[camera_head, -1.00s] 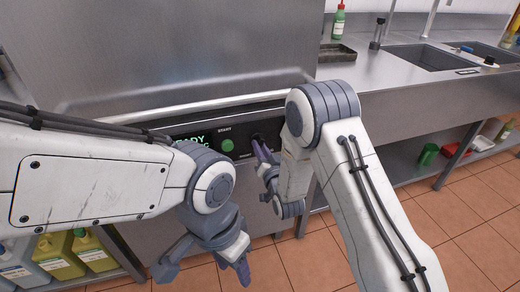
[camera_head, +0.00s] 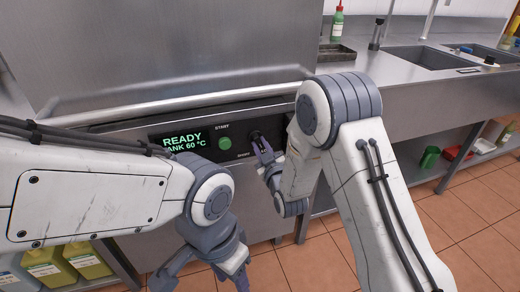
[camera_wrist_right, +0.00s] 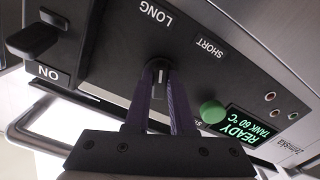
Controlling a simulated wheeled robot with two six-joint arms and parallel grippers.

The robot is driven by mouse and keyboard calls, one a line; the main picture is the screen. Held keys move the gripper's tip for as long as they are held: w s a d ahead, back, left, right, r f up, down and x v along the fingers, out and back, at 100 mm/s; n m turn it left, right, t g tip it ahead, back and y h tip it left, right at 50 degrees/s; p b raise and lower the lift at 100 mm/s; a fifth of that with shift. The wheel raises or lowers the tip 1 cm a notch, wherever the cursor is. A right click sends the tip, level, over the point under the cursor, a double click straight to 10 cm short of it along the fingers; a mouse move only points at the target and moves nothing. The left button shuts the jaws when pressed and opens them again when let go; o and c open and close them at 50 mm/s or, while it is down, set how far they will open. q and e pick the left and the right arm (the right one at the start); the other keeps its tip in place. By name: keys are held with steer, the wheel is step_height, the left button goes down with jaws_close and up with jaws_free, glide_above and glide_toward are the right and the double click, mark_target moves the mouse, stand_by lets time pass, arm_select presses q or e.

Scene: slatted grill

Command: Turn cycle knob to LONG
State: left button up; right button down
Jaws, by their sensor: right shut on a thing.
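The cycle knob (camera_wrist_right: 158,70) is dark with a white mark, on the black control panel (camera_head: 240,150). It sits between the printed words LONG (camera_wrist_right: 156,14) and SHORT (camera_wrist_right: 210,47) in the right wrist view. My right gripper (camera_wrist_right: 160,82) is shut on the knob, with a purple finger on either side of it. In the head view the right gripper (camera_head: 261,146) reaches the panel right of the green START button (camera_head: 225,143), partly hiding the knob. My left gripper (camera_head: 238,272) hangs low in front of the machine; its jaw opening is unclear.
The lit display (camera_head: 185,142) reads READY and TANK 60 °C. A black switch (camera_wrist_right: 35,38) marked ON protrudes near the knob. A long metal bar (camera_head: 200,111) runs above the panel. A sink counter (camera_head: 400,85) stands to the right. Yellow containers (camera_head: 85,262) sit low at left.

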steer(key=shift+n+b, duration=0.35)
steer(key=shift+n, duration=0.75)
steer(key=c, duration=0.8)
jaws_free()
steer(key=shift+o, duration=0.2)
steer(key=v, duration=1)
steer(key=shift+s+p, duration=0.25)
steer(key=shift+p, duration=0.2)
steer(key=shift+r, duration=0.1)
